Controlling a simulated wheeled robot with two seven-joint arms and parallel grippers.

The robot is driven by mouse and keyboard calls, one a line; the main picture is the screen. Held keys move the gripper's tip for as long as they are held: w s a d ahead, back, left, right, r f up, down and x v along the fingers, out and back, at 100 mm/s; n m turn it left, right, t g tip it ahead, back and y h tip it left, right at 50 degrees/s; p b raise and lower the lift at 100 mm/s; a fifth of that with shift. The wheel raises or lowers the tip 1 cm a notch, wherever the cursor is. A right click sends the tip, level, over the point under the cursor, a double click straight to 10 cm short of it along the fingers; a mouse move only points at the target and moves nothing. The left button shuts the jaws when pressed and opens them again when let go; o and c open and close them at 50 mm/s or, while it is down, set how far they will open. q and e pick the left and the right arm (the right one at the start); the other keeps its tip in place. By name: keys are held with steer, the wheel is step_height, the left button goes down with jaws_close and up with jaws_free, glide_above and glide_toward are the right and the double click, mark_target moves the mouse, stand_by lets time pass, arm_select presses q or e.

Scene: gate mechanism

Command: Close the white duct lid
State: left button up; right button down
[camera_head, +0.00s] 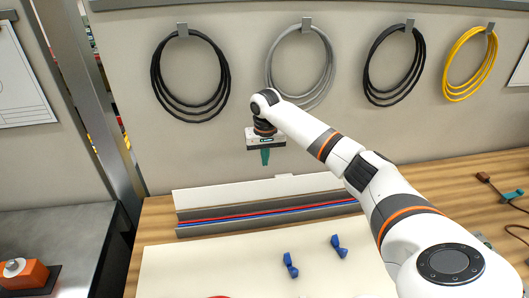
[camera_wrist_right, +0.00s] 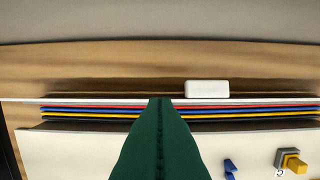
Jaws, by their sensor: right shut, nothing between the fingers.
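The white duct lid (camera_head: 225,197) stands up, open, along the back of the grey duct (camera_head: 200,231). A small white tab (camera_head: 285,177) sticks up from its top edge; the tab also shows in the wrist view (camera_wrist_right: 207,89), where the lid is a thin, nearly edge-on strip (camera_wrist_right: 70,101). Red and blue wires lie in the open duct, and the wrist view adds a yellow one (camera_wrist_right: 85,115). My right gripper (camera_head: 265,157) is shut and empty, its green fingers pointing down above the lid, left of the tab. Contact is not visible. My left gripper is out of view.
A white board (camera_head: 215,265) lies in front of the duct, with two blue clips (camera_head: 290,265) (camera_head: 339,246) on it. Behind is a wall with hanging cable coils (camera_head: 190,75). Wooden bench surface (camera_wrist_right: 60,65) is free behind the duct.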

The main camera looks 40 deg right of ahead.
mark_target(284, 185)
step_height(284, 185, down, 7)
steer(key=p, duration=0.1)
steer(key=shift+w+d, duration=0.15)
steer(key=shift+w, duration=0.15)
steer(key=shift+w, duration=0.15)
